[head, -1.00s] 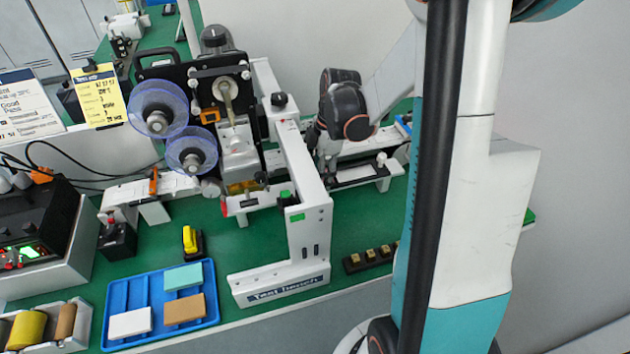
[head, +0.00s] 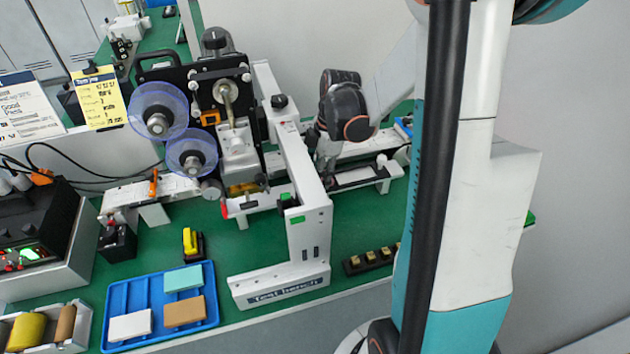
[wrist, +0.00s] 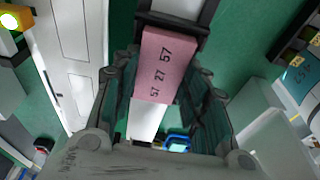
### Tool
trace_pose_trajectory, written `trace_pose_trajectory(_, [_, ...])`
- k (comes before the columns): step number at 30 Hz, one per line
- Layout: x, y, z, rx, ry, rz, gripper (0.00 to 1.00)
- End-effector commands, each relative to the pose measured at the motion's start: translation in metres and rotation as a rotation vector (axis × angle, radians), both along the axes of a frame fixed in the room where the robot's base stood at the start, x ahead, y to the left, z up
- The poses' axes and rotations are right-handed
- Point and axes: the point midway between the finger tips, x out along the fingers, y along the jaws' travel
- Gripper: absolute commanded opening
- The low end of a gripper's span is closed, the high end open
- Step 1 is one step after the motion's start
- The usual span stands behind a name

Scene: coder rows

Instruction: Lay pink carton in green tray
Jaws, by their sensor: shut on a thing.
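The pink carton (wrist: 165,66) sits between the two fingers of my gripper (wrist: 158,75) in the wrist view, with printed numbers facing the camera. My gripper is shut on it. In the head view my gripper (head: 327,150) is behind the white bench frame, over the white rail, and the pink carton cannot be made out there. I cannot pick out a green tray with certainty in either view.
A blue tray (head: 118,297) at front left holds white, teal and orange-brown cartons. The white test-bench frame (head: 307,235) and labelling machine with blue reels (head: 158,108) stand left of my gripper. A dark block strip (head: 368,262) lies front right.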

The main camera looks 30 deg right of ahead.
Motion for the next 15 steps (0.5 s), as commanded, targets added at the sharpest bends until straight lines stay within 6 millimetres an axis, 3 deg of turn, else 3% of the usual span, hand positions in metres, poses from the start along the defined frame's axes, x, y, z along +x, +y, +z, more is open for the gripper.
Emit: trace_pose_trajectory(15, [0.000,0.000,0.030,0.000,0.000,0.000,0.27])
